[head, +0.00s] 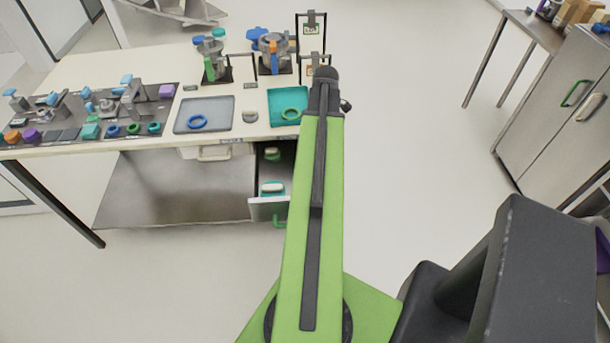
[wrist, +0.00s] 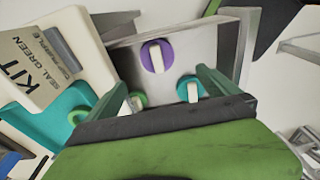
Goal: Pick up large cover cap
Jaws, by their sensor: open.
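In the wrist view, a round purple cap (wrist: 147,56) with a white grip bar lies in a grey drawer (wrist: 206,42). A teal cap (wrist: 184,83) with a white bar lies nearer, and a green cap (wrist: 137,98) shows beside my left finger. The purple one looks largest, but no label tells which is the large cover cap. My gripper (wrist: 162,80) is open and empty, its green fingers spread above the drawer, with the teal cap close to the right finger. In the head view, the open drawer (head: 262,213) shows under the bench, holding caps; my arm hides the gripper.
The bench (head: 110,70) carries a grey tray (head: 190,112) with a blue ring and several fixtures. Open floor (head: 425,130) lies right of the bench.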

